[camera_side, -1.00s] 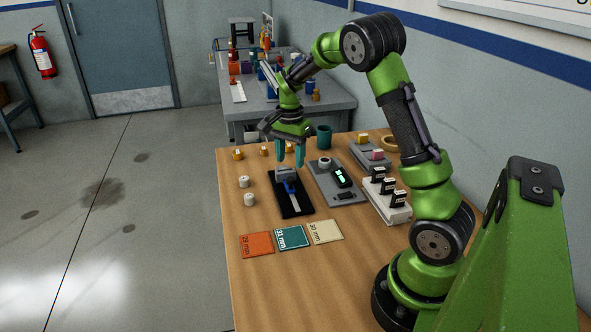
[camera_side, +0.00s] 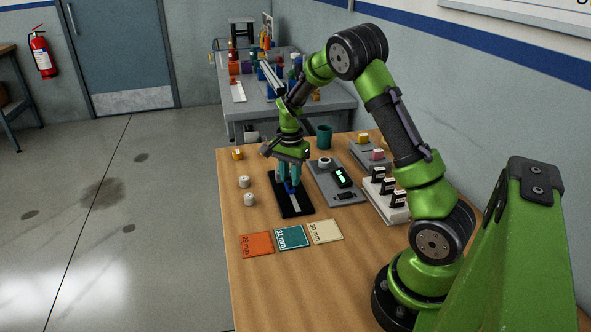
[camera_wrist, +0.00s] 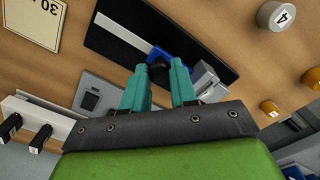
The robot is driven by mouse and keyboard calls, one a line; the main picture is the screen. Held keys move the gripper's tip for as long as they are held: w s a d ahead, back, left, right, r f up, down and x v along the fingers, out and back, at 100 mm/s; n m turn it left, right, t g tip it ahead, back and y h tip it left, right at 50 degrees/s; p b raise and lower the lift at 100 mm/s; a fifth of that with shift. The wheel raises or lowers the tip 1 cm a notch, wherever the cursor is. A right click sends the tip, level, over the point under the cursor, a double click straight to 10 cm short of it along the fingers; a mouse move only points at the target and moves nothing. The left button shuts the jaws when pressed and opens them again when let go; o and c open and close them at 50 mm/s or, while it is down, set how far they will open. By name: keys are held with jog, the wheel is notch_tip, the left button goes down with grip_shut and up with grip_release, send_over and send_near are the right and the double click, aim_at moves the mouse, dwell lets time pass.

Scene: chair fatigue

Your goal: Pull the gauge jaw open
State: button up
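The gauge has a black base (camera_side: 303,207) with a silver rail (camera_wrist: 122,32). In the wrist view its blue jaw (camera_wrist: 179,53) sits on the rail beside a grey block (camera_wrist: 207,80); a gap between jaw and block is hard to make out. A black knob (camera_wrist: 158,72) stands on the jaw side facing me. My gripper (camera_side: 289,181) is low over the gauge, pointing down. Its teal fingers (camera_wrist: 160,68) are apart, one on each side of the knob. Whether they touch the knob cannot be told. In the side view they partly hide the jaw.
A grey plate with a lit display (camera_side: 342,176) lies close on the right of the gauge. Two pale cylinders (camera_side: 249,199) stand on the left. Orange (camera_side: 257,244), teal (camera_side: 292,238) and cream (camera_side: 325,231) cards lie in front. A white rack (camera_side: 388,205) stands farther right.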

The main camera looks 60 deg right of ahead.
grip_shut()
jog(key=shift+s+a, duration=1.45)
jog(key=shift+s, duration=0.05)
jog(key=o, duration=0.8)
grip_release()
jog(key=shift+c, duration=0.2)
notch_tip(320, 180, up, 17)
jog(key=shift+w+d, duration=0.1)
